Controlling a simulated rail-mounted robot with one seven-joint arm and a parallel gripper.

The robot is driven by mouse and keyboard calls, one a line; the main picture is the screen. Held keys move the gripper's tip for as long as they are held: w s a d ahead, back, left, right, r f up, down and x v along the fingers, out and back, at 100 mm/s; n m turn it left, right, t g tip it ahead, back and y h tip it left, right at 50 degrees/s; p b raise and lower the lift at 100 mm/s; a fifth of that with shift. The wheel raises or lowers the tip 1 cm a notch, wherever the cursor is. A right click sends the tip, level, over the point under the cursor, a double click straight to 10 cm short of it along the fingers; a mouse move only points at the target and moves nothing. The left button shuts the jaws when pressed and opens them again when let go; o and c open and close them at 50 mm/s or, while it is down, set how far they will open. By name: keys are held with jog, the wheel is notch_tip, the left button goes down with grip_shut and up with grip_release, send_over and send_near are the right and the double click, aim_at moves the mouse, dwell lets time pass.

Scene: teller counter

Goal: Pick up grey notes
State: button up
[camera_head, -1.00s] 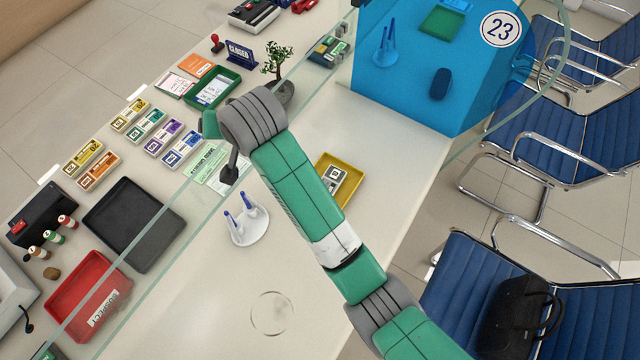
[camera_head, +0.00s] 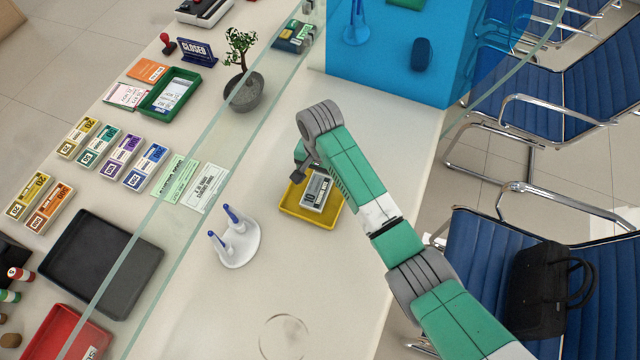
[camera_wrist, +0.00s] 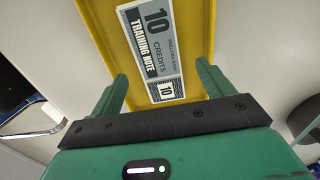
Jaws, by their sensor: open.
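The grey notes (camera_head: 316,189) lie as a banded stack in a yellow tray (camera_head: 291,208) on the counter, partly hidden by my arm in the head view. In the wrist view the notes (camera_wrist: 152,45) read "10 credits, training note", and the yellow tray (camera_wrist: 97,30) surrounds them. My gripper (camera_wrist: 163,84) is open and empty, its green fingertips either side of the notes' near end in that view. In the head view my gripper (camera_head: 299,172) is over the tray's far left side. I cannot tell its exact height above the notes.
A glass screen (camera_head: 190,190) runs along the left of the tray. A white pen stand (camera_head: 237,250) stands at the tray's lower left. A blue box (camera_head: 395,60) stands behind. Several coloured note stacks (camera_head: 122,155) lie beyond the glass. Counter in front is mostly clear.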

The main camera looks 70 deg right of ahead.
aim_at(320, 183)
notch_tip(320, 183, down, 3)
jog(key=shift+s+f+b, duration=0.15)
jog(key=shift+b, duration=0.2)
jog(key=shift+a, duration=0.1)
jog(key=c, duration=1.1)
jog(key=shift+r+p, duration=0.35)
jog(key=shift+r, duration=0.3)
jog(key=r, duration=0.1)
jog(key=r+p, duration=0.1)
jog(key=shift+s+a+r+p, duration=0.3)
jog(key=shift+s+r, duration=0.05)
jog(key=shift+r, duration=0.05)
jog(key=s+a+p, duration=0.1)
jog(key=s+a, duration=0.2)
jog(key=s, duration=0.1)
jog(key=s+a+p, duration=0.1)
jog(key=s+a, duration=0.1)
jog(key=s, duration=0.2)
jog(key=s+a+r+p, duration=0.1)
jog(key=s+a, duration=0.2)
jog(key=s, duration=0.1)
jog(key=shift+s+a, duration=0.15)
jog(key=shift+a, duration=0.15)
